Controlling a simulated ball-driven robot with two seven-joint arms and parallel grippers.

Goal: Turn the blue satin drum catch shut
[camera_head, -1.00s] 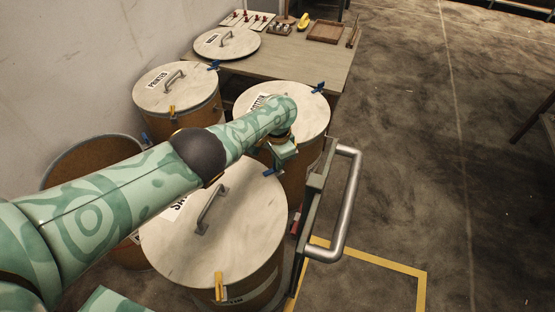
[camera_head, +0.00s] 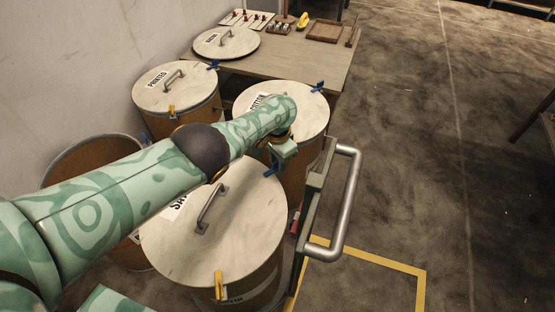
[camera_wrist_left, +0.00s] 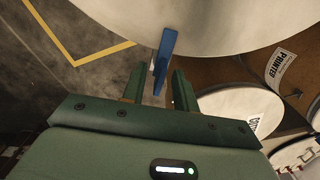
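The satin drum is the nearest closed drum, with a pale round lid (camera_head: 240,225) and a partly hidden label starting "SA". Its blue catch (camera_head: 271,169) is at the lid's far right edge. In the left wrist view the blue catch (camera_wrist_left: 164,52) is a flat bar sticking out from the lid rim (camera_wrist_left: 205,35). My left gripper (camera_head: 279,160) is beside that edge. In the wrist view its two green fingers (camera_wrist_left: 159,78) are open, one on each side of the bar's outer end, with small gaps showing. My right gripper is not in view.
A yellow catch (camera_head: 219,285) is on the satin drum's near side. The cotton drum (camera_head: 308,118) stands close behind, the printed drum (camera_head: 190,92) farther back. A metal handle bar (camera_head: 345,205) rises just right of the satin drum. Floor farther right is open.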

